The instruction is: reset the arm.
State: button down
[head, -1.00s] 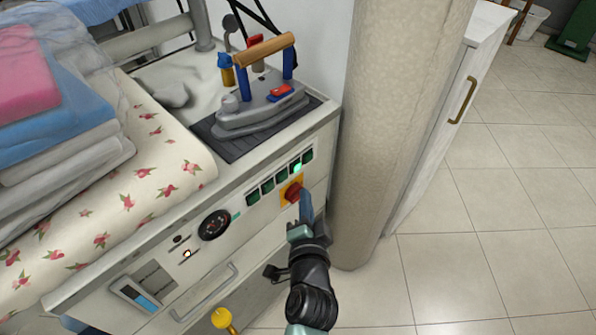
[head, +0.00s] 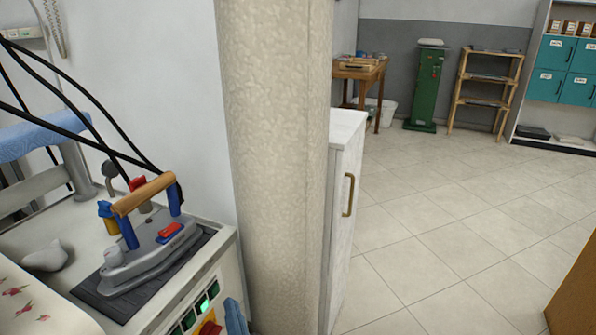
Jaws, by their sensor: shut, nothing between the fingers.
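Only the blue fingertip of my gripper (head: 236,318) shows, at the bottom edge of the head view. It is shut and empty. The rest of my gripper and arm is below the picture. The fingertip is just right of a red knob (head: 210,328) on the ironing station's control panel. I cannot tell whether they touch.
A grey iron (head: 150,250) with a wooden handle stands on a dark pad on the station at left. Black cables hang above it. A thick textured column (head: 275,150) and a white cabinet (head: 345,130) stand right of the station. Tiled floor (head: 430,220) beyond is open.

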jog(key=d+r+n+t+h, duration=0.1)
jog(key=d+r+n+t, duration=0.15)
jog(key=r, duration=1.05)
jog(key=d+r+n+t+h, duration=0.1)
jog(key=d+r+t, duration=0.2)
jog(key=r, duration=1)
jog(key=s+d+r+n+t+h+p, duration=0.1)
jog(key=s+d+r+t+h, duration=0.2)
jog(key=r, duration=0.6)
jog(key=s+d+r+t+p, duration=0.1)
jog(key=s+d+r, duration=0.1)
jog(key=s+r, duration=0.5)
jog(key=s+d+r+n+t+h+p, duration=0.1)
jog(key=s+d+r+t+h+p, duration=0.15)
jog(key=r, duration=0.75)
notch_tip(320, 180, up, 21)
jog(key=p, duration=2)
jog(key=shift+r+y+p, duration=0.15)
jog(key=shift+y+p, duration=0.15)
jog(key=shift+y, duration=0.05)
